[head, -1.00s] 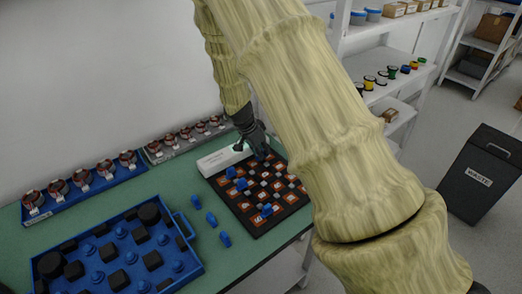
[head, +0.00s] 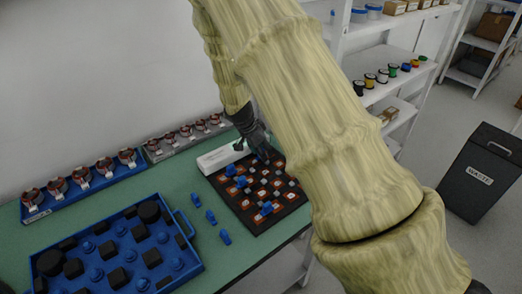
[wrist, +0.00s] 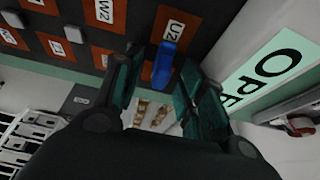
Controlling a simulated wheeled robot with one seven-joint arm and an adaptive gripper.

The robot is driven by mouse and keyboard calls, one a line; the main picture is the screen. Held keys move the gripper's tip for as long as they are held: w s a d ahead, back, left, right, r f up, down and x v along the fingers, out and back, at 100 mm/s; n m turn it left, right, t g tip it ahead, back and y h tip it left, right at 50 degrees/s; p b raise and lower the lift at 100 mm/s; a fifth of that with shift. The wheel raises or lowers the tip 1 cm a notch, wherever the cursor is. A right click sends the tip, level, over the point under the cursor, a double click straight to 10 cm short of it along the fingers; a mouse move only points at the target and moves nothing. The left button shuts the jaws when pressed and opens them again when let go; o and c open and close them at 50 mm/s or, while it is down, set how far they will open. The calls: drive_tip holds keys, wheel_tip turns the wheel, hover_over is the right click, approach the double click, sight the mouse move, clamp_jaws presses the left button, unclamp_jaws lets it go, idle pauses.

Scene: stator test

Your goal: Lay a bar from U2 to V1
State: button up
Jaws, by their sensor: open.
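The dark terminal board (head: 249,228) has orange labelled squares. In the wrist view the U2 square (wrist: 172,27) lies just beyond my fingers, with W2 (wrist: 105,12) to its left. V1 cannot be made out. My gripper (wrist: 158,88) is open over the far edge of the board; it also shows in the head view (head: 264,155). A small blue piece (wrist: 164,62) appears between the fingers beside U2; I cannot tell whether they touch it. Other blue pieces (head: 266,208) stand on the board. Small grey pieces (wrist: 74,34) sit among the squares. No bar is clearly identifiable.
A white box (head: 217,161) lies against the board's far left. Several blue pieces (head: 211,218) stand on the green table left of the board. A blue tray (head: 195,268) holds black and blue parts. Stators stand in racks (head: 112,180) by the wall.

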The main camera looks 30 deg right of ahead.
drive_tip(key=shift+r, duration=0.1)
drive_tip(key=v, duration=1.1)
drive_tip(key=shift+a+r, duration=0.2)
drive_tip(key=shift+r, duration=0.15)
